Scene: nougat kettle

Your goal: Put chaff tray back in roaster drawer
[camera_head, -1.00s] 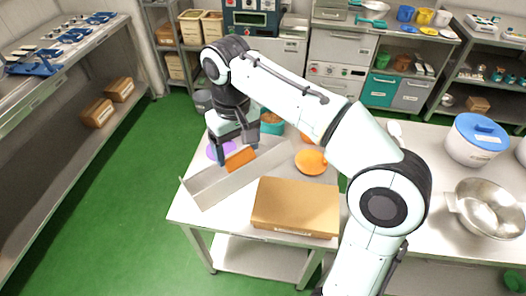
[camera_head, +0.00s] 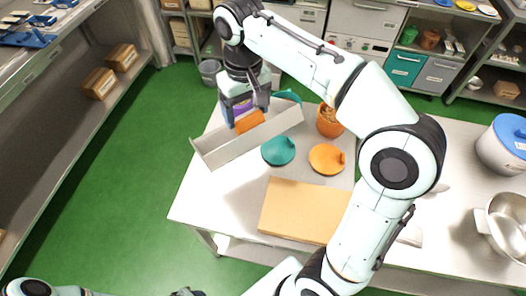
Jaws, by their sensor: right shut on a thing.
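A long pale-grey open tray (camera_head: 222,153), apparently the chaff tray, is at the far left part of the white table. My right gripper (camera_head: 248,110) is over its far side, shut, with an orange block-like part (camera_head: 250,122) at the fingers. The tray looks slightly lifted, but contact with the table is hard to judge. My left arm shows only at the bottom edge; a dark piece (camera_head: 187,292) there may be its gripper, mostly cut off. I cannot identify the roaster drawer with certainty.
A steel bowl (camera_head: 506,222) and a blue-lidded pot (camera_head: 500,150) stand right. Cabinets with a teal drawer (camera_head: 404,68) are behind.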

